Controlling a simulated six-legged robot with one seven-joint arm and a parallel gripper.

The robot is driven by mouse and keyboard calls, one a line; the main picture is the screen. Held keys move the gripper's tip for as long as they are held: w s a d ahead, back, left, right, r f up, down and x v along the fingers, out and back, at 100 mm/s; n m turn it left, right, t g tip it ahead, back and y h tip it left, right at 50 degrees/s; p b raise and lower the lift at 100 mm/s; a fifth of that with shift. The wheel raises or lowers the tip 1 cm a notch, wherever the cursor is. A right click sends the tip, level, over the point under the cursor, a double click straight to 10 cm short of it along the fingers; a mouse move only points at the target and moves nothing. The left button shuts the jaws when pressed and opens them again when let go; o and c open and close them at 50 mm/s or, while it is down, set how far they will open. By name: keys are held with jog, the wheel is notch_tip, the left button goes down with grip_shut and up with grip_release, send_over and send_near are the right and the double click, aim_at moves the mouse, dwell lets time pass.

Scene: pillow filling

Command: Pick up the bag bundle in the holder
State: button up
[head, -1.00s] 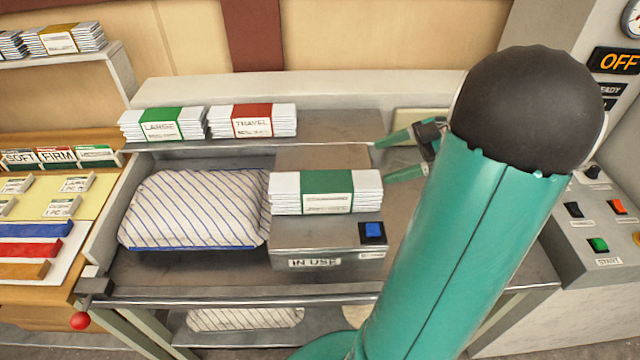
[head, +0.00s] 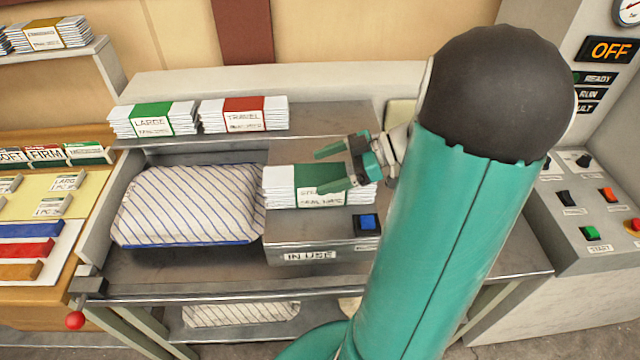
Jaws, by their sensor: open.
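The bag bundle (head: 281,187), a white stack with a green band, lies on the grey metal holder marked IN USE (head: 310,245). A blue button (head: 367,222) is on the holder's front right. My gripper (head: 328,168) is open and empty, with its teal fingers pointing left. One finger shows above and behind the bundle's far edge, and the other overlaps the bundle's green band in the picture. I cannot tell whether the fingers touch the bundle. The band's right part and the bundle's right end are partly hidden by the gripper.
A striped pillow (head: 190,205) lies left of the holder. Bundles labelled LARGE (head: 153,119) and TRAVEL (head: 243,114) sit on the shelf behind. A control panel (head: 590,200) with an OFF sign stands at the right. A red knob (head: 75,320) is at the front left.

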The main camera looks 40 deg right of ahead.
jog(key=shift+w+a+f, duration=0.25)
jog(key=shift+w+a, duration=0.1)
jog(key=shift+a, duration=0.15)
jog(key=c, duration=1.4)
jog(key=shift+o, duration=0.2)
